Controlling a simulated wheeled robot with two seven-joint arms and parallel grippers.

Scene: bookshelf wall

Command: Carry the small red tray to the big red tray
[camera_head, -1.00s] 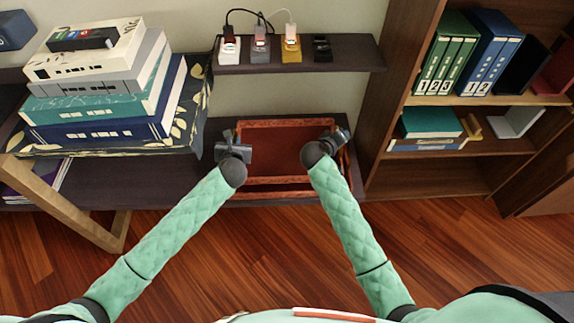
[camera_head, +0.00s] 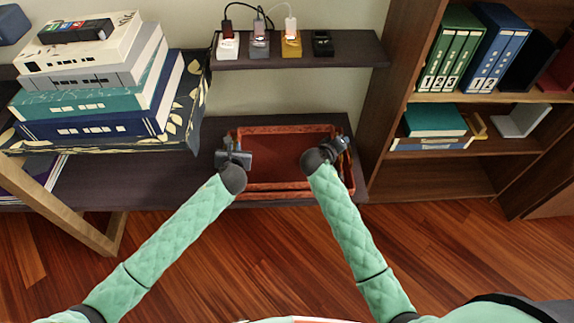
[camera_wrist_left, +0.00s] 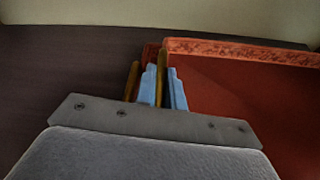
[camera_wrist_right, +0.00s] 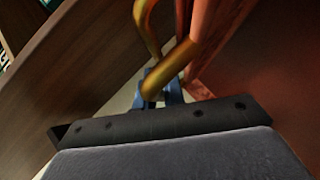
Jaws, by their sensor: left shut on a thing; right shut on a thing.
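The small red tray (camera_head: 285,150) is empty and lies between my two grippers in the head view. A second red rim, the big red tray (camera_head: 275,194), shows just around and below it; the small one sits over or inside it, and I cannot tell whether they touch. My left gripper (camera_head: 233,150) is shut on the small tray's left brass handle, with its blue fingers around the handle (camera_wrist_left: 159,86). My right gripper (camera_head: 338,147) is shut on the right brass handle (camera_wrist_right: 168,68). My wrists hide parts of both side edges.
The trays are at the low dark shelf (camera_head: 140,185). A small shelf (camera_head: 350,50) with chargers hangs above. A stack of books (camera_head: 90,90) stands at left. A wooden bookcase (camera_head: 385,110) rises close at right. Wooden floor lies in front.

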